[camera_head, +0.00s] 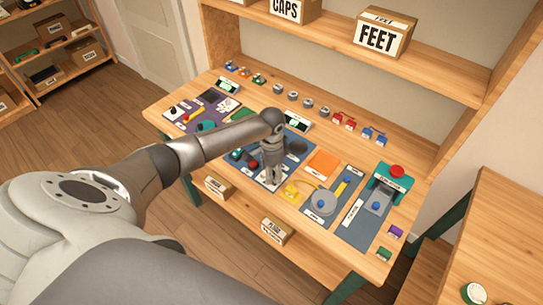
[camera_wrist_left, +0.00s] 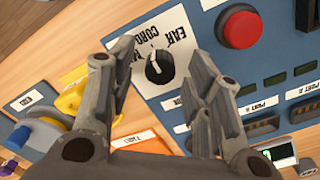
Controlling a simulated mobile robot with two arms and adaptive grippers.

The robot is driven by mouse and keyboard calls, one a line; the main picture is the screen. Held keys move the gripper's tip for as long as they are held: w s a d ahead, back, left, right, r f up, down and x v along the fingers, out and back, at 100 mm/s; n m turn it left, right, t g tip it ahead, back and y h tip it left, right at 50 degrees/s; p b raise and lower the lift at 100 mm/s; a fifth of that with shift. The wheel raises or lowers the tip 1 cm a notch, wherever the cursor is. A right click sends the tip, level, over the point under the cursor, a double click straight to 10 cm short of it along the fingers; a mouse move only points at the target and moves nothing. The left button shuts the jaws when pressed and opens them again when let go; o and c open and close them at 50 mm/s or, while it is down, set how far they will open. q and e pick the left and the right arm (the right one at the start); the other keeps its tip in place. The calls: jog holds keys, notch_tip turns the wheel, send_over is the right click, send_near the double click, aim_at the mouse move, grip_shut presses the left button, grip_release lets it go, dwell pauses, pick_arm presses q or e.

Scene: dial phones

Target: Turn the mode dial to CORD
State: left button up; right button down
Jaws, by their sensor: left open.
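The mode dial (camera_wrist_left: 159,67) is a black round knob on a white plate (camera_wrist_left: 150,88) set in a blue panel (camera_wrist_left: 165,113). Upside-down labels EAR and CORD sit along the plate's edge near the dial, and another label is partly hidden by a finger. A light pointer mark shows on the knob's upper left side, toward the labels. My left gripper (camera_wrist_left: 160,58) is open, with its fingers on either side of the dial in the wrist view; contact cannot be told. In the head view my left gripper (camera_head: 271,178) points down over the panel and hides the dial.
A red button (camera_wrist_left: 238,26) and several labelled ports (camera_wrist_left: 262,127) are on the same panel. A yellow part (camera_wrist_left: 85,103) and a blue-grey round part (camera_wrist_left: 38,138) lie beside it. In the head view, a press with a red knob (camera_head: 397,171) stands at the table's right.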

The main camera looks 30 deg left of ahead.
pick_arm(q)
notch_tip(320, 180, up, 12)
jog(key=shift+f, duration=0.2)
dwell(0.9)
